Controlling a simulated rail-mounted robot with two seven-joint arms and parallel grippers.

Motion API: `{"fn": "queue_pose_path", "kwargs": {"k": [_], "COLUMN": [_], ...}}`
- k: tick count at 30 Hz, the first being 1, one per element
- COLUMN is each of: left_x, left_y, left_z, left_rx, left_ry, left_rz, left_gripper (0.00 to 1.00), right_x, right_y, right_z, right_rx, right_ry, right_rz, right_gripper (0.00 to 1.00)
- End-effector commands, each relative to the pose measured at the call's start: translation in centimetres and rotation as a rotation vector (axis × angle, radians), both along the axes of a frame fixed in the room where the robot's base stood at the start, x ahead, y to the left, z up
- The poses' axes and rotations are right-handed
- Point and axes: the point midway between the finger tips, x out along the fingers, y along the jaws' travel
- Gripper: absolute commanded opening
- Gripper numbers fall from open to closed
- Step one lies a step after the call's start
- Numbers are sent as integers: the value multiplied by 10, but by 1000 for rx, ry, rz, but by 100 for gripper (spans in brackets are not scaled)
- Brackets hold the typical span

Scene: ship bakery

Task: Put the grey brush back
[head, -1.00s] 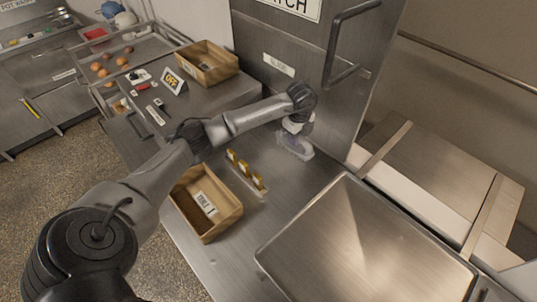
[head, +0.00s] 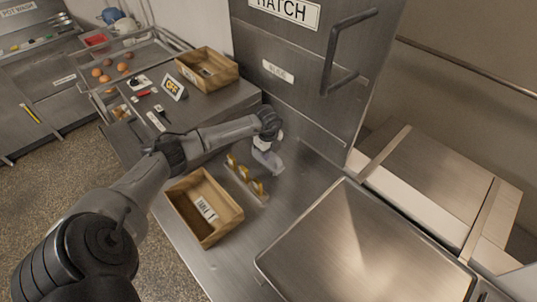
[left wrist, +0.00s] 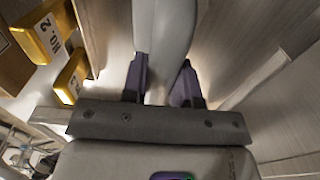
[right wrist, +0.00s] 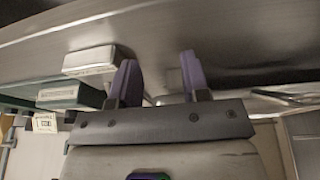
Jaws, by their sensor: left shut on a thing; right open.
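My left gripper (head: 264,146) is over the counter in front of the hatch. In the left wrist view its purple fingers (left wrist: 160,78) are shut on a long, smooth, pale grey thing, which I take to be the grey brush (left wrist: 163,28). The brush (head: 269,160) shows small and pale in the head view, just right of a rack (head: 240,178) with yellow numbered blocks. Its far end is cut off in the left wrist view. My right gripper (right wrist: 158,82) is open and empty; it is outside the head view.
A yellow block marked NO. 2 (left wrist: 45,38) and another yellow block (left wrist: 72,78) stand close left of the left gripper. A wooden box (head: 233,218) is in front of the rack. A raised metal lid (head: 360,250) lies to the right. The hatch (head: 300,70) rises behind.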

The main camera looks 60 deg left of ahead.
Motion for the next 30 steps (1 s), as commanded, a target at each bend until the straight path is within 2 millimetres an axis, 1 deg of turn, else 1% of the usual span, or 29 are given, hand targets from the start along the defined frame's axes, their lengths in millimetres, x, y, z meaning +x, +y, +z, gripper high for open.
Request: {"fn": "queue_pose_path", "kwargs": {"k": [1, 3, 11, 15, 16, 21, 24, 30], "left_x": [0, 0, 0, 0, 0, 0, 0, 0], "left_y": [0, 0, 0, 0, 0, 0, 0, 0], "left_z": [-7, -12, -14, -17, -17, -17, -17, -16], "left_rx": [-1, 0, 1, 1, 1, 1, 1, 0], "left_ry": [1, -1, -1, 0, 0, 0, 0, 0], "left_rz": [1, 1, 0, 0, 0, 0, 0, 0], "left_gripper": [5, 5, 5, 5, 29, 45, 53, 53], "right_x": [0, 0, 0, 0, 0, 0, 0, 0], "right_y": [0, 1, 1, 1, 1, 1, 0, -1], "right_z": [1, 1, 0, -2, -1, -1, -1, -1], "right_rx": [2, 3, 5, 5, 5, 4, 1, -4], "right_ry": [0, -1, 0, 0, 0, 0, -1, -1], "right_rz": [-2, -2, -4, -4, -4, -2, -1, 3], "right_gripper": [43, 43, 43, 43, 43, 43, 43, 43]}}
